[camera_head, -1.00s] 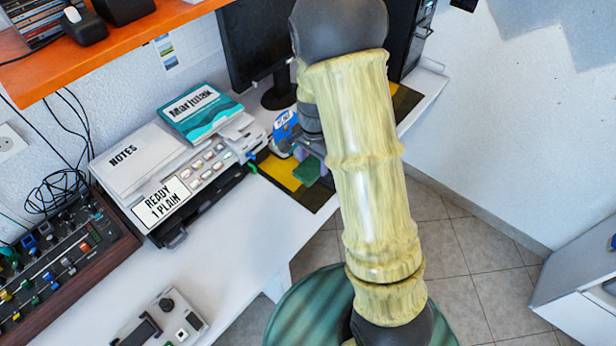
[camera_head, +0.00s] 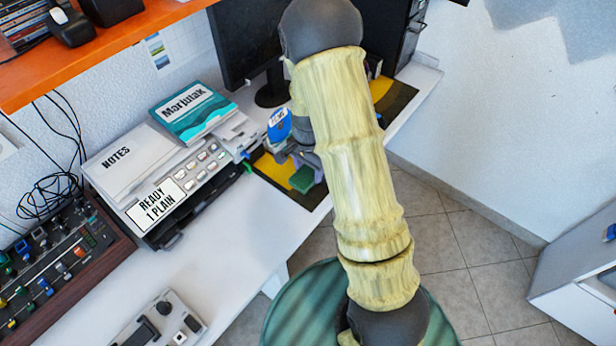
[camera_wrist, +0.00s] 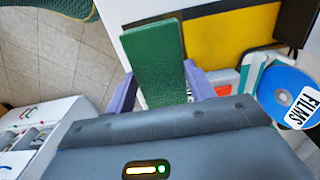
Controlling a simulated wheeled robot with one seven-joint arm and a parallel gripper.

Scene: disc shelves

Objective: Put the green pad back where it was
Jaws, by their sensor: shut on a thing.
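The green pad (camera_wrist: 157,62) is a flat, textured strip. It stands out between the two purple fingers of my gripper (camera_wrist: 160,92) in the wrist view, and my gripper is shut on it. In the head view the pad (camera_head: 302,179) shows over the yellow-and-black mat (camera_head: 272,171) near the desk's front edge. I cannot tell whether it touches the mat. My gripper (camera_head: 304,162) is partly hidden there by my forearm.
A blue disc labelled FILMS (camera_wrist: 291,94) is close to my gripper on the right in the wrist view. A printer (camera_head: 205,172) with papers stands left of the mat. A monitor (camera_head: 243,40) stands behind. The white desk (camera_head: 225,245) is clear in front of the printer.

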